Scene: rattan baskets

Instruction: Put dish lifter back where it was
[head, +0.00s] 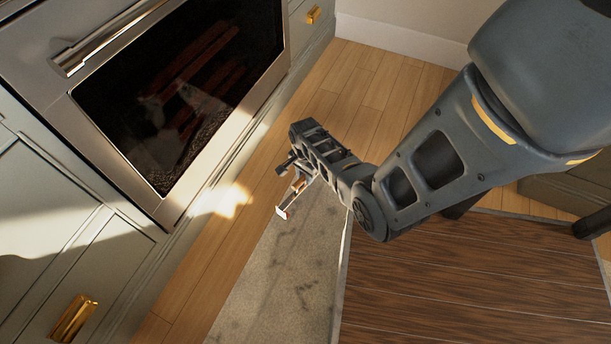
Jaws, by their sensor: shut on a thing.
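My gripper (297,172) is near the middle of the head view, at the end of my dark grey arm. It is shut on a small, thin tool, which looks like the dish lifter (283,211). The tool hangs down to the lower left from the jaws, with a pale, flat end. It shows in front of the wooden floor and the edge of a grey rug. My wrist hides part of the jaws and the upper part of the tool.
An oven (130,190) with a dark glass door and metal handle stands at left among grey-green cabinets (50,225) with brass handles. The wooden floor (340,95) is clear beyond my gripper. A grey rug (285,285) lies below, beside a dark wooden surface (460,290) at lower right.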

